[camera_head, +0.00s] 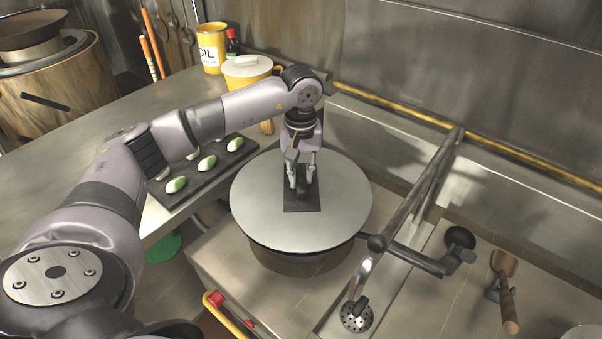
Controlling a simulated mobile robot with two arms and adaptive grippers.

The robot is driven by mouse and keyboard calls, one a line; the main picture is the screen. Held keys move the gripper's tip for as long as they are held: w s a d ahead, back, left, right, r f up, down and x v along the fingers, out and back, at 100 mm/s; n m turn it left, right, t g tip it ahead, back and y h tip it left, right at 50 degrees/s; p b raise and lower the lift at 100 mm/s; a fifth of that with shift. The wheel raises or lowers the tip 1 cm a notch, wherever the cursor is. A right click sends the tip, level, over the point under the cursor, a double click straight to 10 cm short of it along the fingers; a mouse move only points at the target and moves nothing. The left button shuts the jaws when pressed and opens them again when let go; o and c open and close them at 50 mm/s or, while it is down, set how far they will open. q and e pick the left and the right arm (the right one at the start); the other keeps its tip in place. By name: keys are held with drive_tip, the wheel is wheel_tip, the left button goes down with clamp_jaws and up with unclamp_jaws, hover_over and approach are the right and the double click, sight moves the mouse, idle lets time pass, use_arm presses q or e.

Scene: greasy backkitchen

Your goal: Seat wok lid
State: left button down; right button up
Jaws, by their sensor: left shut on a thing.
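The wok lid (300,228) is a large round grey metal disc with a dark rectangular plate at its middle. It lies over a dark round wok (290,263), whose side shows below the lid's front edge. I cannot tell whether the rim is fully down all around. My left gripper (303,187) points down at the lid's middle and is shut on its handle, which the fingers mostly hide. My right gripper is not in view.
A swing tap (400,210) stands close to the lid's right. A black tray (215,165) with dumpling-like pieces lies to the left, beside a yellow pot (247,72) and an oil tin (211,47). A wooden-handled tool (504,280) lies at right.

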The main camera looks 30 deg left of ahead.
use_arm(q)
drive_tip(key=shift+f, duration=0.1)
drive_tip(key=shift+f+b, duration=0.9)
drive_tip(key=shift+f, duration=0.05)
drive_tip(key=c, duration=1.4)
unclamp_jaws()
drive_tip(key=shift+o, duration=0.5)
drive_tip(key=shift+o, duration=1.2)
drive_tip(key=shift+r, duration=0.15)
drive_tip(key=shift+r+p, duration=2.35)
drive_tip(key=shift+r, duration=1.6)
